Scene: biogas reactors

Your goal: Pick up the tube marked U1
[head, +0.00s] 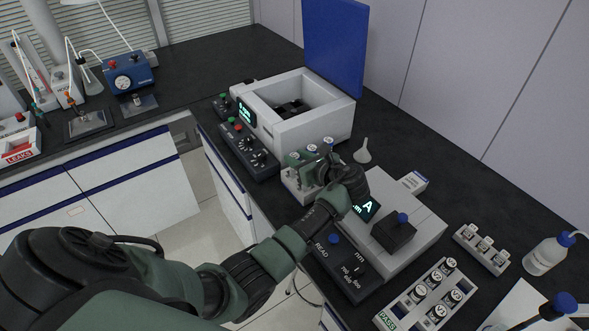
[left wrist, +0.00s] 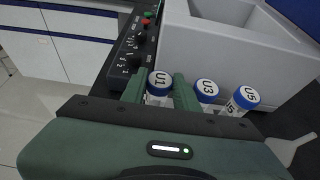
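The tube marked U1 (left wrist: 159,80) has a white cap top with a blue rim. It stands upright at the left end of a row with U3 (left wrist: 207,88) and U5 (left wrist: 246,97). My left gripper (left wrist: 160,92) has its green fingers on either side of U1, seemingly with small gaps, so it looks open around the tube. In the head view my left gripper (head: 303,165) is at the small pale rack (head: 291,183), partly covering it, below the row of caps. The lower part of U1 is hidden. My right gripper is not in view.
A white box-shaped machine (head: 318,122) with a raised blue lid (head: 336,45) stands behind the rack. A knobbed dark control panel (head: 247,150) lies to the left. A reader (head: 420,225) and a PASS rack (head: 405,312) are to the right. A funnel (head: 363,154) stands nearby.

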